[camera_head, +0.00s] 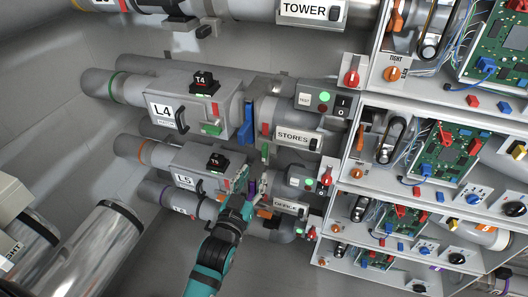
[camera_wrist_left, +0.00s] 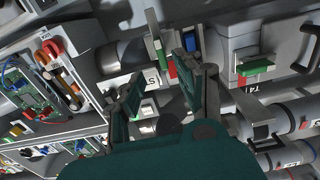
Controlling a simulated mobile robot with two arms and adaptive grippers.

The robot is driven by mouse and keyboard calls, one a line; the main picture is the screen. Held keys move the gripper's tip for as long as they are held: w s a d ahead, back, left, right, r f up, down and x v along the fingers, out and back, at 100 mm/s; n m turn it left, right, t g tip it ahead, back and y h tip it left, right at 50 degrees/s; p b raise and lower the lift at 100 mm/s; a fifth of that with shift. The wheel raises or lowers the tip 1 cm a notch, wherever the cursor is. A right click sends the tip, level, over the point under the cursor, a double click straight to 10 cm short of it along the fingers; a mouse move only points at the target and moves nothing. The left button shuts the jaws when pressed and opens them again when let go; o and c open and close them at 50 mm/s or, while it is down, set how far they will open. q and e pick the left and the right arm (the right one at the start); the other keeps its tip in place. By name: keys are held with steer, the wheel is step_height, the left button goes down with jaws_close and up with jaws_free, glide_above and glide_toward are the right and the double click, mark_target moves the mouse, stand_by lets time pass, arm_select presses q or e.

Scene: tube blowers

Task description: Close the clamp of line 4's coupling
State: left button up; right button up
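Line 4 is the grey box labelled L4 (camera_head: 163,110), with a pipe labelled STORES (camera_head: 293,136) to its right. At the coupling between them are a blue plate (camera_head: 246,121), a red tab (camera_head: 265,128) and a green handle (camera_head: 265,152) sticking out below. In the left wrist view the green handle (camera_wrist_left: 154,38), red tab (camera_wrist_left: 172,70) and blue plate (camera_wrist_left: 189,40) appear beyond the fingers. My left gripper (camera_head: 247,181) is below this coupling, in front of the L5 line. Its fingers (camera_wrist_left: 158,88) are apart with nothing held. My right gripper is out of view.
The L5 box (camera_head: 200,160) and its pipes lie just below line 4. Open shelves (camera_head: 345,150) with circuit boards and knobs stand to the right. Shiny cylinders (camera_head: 95,250) are at lower left. Bare wall lies to the left.

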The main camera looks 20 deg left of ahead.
mark_target(263, 156)
arm_select(q)
steer(key=w, duration=0.9)
steer(key=shift+w+d+p, duration=0.1)
steer(key=shift+w+p, duration=0.05)
steer(key=shift+p, duration=0.25)
steer(key=shift+w, duration=0.35)
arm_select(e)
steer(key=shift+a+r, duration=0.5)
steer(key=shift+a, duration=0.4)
arm_select(q)
jaws_close()
